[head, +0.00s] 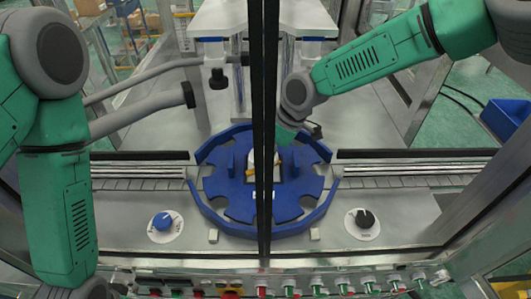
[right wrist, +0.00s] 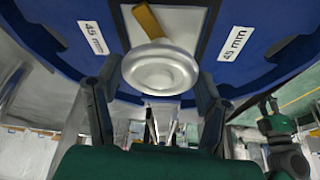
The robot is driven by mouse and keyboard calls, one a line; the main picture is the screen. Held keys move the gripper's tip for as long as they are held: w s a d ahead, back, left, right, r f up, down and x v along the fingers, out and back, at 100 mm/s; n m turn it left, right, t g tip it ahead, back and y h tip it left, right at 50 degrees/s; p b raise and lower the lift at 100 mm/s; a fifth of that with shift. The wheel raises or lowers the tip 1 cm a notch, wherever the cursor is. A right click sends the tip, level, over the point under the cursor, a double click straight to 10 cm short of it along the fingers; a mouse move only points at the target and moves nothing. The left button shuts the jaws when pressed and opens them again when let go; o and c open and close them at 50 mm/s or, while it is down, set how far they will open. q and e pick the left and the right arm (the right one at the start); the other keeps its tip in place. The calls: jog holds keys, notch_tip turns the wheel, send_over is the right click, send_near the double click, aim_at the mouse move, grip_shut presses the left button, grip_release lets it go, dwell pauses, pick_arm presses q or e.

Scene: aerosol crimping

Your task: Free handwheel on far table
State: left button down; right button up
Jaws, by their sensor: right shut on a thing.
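A white, round, knob-like piece (right wrist: 160,68) sits at the blue star wheel (right wrist: 62,38), between two labels reading 45 mm. I cannot tell whether it is the handwheel. In the right wrist view my right gripper (right wrist: 155,95) has one finger on each side of this piece and is shut on it. In the head view my right gripper (head: 297,133) reaches the back of the blue star wheel (head: 220,205) on the table. A dark upright post hides part of the wheel's middle. My left arm hangs at the left, and its gripper is out of view.
The dark post (head: 265,100) stands in front of the wheel. A blue dial (head: 162,221) and a black knob (head: 364,219) sit on the front panel. Grey bent arms with black knobs (head: 217,79) reach in behind. A yellow strip (right wrist: 148,20) lies beside the white piece.

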jog(key=shift+w+r+n+g+b, duration=0.15)
jog(key=shift+n+g+b, duration=0.2)
jog(key=shift+n, duration=0.55)
jog(key=shift+w+f+n+g+b, duration=0.15)
jog(key=shift+n+g+b, duration=0.2)
jog(key=shift+n, duration=0.55)
jog(key=shift+r, duration=0.15)
jog(key=o, duration=1.1)
jog(key=shift+o, duration=0.3)
jog(key=shift+d, duration=0.1)
jog(key=v, duration=1.1)
jog(key=shift+w+d+r, duration=0.15)
jog(key=shift+d+r, duration=0.1)
jog(key=shift+r, duration=0.05)
